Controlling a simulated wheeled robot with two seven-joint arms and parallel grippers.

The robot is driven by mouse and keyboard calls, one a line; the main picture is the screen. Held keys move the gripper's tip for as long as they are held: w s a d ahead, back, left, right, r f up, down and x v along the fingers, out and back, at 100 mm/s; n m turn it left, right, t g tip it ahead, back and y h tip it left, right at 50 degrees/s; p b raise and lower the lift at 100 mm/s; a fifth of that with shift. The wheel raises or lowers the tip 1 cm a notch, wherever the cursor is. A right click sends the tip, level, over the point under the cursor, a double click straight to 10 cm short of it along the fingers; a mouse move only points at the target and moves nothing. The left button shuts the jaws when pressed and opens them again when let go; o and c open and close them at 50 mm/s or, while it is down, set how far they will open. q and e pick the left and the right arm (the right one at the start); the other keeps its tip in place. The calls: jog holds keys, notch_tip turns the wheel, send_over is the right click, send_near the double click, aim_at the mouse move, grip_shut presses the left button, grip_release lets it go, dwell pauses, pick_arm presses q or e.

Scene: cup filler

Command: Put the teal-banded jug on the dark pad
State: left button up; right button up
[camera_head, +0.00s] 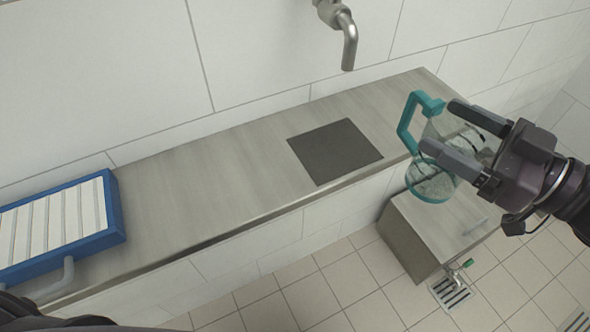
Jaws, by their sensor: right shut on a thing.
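The teal-banded jug (431,182) is clear, with a teal handle (405,122) on its left and a teal ring around its lower end. My right gripper (438,126) is shut on the jug's body, one finger on each side, and hides part of it. The jug shows at the right, to the right of the dark pad and overlapping the counter's front edge in the picture. The dark pad (335,151) is a flat square on the counter, bare and apart from the jug. My left gripper is not in view.
A metal spout (348,42) hangs from the wall above the pad. A blue-framed rack (115,215) with pale slats sits at the counter's left end. The grey counter (215,175) is clear between rack and pad. A low cabinet (412,237) stands below the jug.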

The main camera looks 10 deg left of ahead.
jog(key=shift+s+a+f, duration=0.15)
jog(key=shift+f, duration=0.1)
jog(key=p+x, duration=0.1)
jog(key=x, duration=0.3)
jog(key=shift+r, duration=0.15)
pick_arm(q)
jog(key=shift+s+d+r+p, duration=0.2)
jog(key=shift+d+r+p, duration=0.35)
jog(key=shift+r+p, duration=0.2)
pick_arm(e)
jog(key=w+a+f, duration=0.1)
jog(key=w+a, duration=0.1)
jog(key=a, duration=0.1)
jog(key=w+a+f, duration=0.1)
jog(key=w+a, duration=0.1)
jog(key=a, duration=0.2)
jog(key=w+a+f, duration=0.2)
jog(key=w+a, duration=0.1)
jog(key=a, duration=0.1)
jog(key=shift+w+a, duration=0.15)
jog(key=shift+a, duration=0.05)
